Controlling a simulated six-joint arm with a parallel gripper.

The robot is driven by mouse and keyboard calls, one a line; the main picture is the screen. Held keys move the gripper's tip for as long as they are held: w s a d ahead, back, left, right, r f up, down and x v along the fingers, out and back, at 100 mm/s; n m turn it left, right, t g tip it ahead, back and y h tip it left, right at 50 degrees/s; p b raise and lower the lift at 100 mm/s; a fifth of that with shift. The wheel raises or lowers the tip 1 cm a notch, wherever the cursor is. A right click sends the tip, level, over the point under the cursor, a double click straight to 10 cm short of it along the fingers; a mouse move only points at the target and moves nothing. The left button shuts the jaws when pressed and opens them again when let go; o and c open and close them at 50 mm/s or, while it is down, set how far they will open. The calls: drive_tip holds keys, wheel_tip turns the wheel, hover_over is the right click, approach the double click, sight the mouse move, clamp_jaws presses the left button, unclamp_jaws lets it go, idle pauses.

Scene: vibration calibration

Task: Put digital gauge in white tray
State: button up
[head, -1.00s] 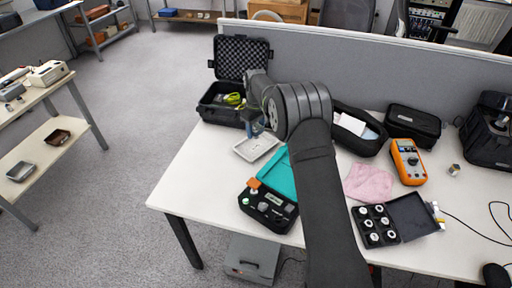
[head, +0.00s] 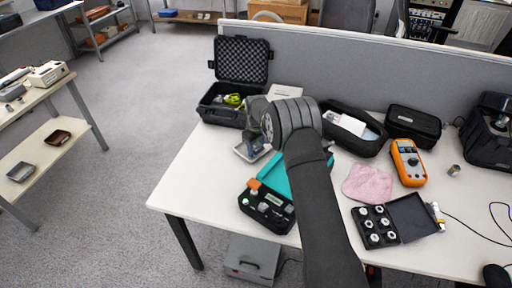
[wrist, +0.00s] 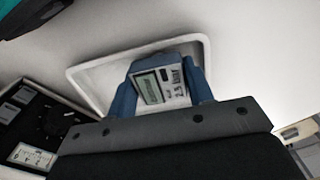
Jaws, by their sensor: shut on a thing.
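The digital gauge (wrist: 158,84) is a small grey box with a pale display and buttons. In the wrist view it sits between the two blue fingers of my gripper (wrist: 162,92), which is shut on it. The white tray (wrist: 199,40) is a shallow rimmed tray; the gauge shows inside its outline. In the head view my gripper (head: 253,147) is low over the white tray (head: 238,153), covering part of it. Whether the gauge touches the tray floor cannot be told.
A black case with a turquoise lid (head: 273,176) lies just in front of the tray. An open black foam-lined case (head: 222,116) stands behind it. A pink cloth (head: 368,184), an orange multimeter (head: 408,162) and a box of round parts (head: 376,226) lie to the right.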

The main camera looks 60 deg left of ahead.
sight(256, 146)
drive_tip(key=o, duration=1.1)
wheel_tip(256, 146, up, 12)
drive_tip(key=shift+r, duration=0.15)
drive_tip(key=shift+f, duration=4.3)
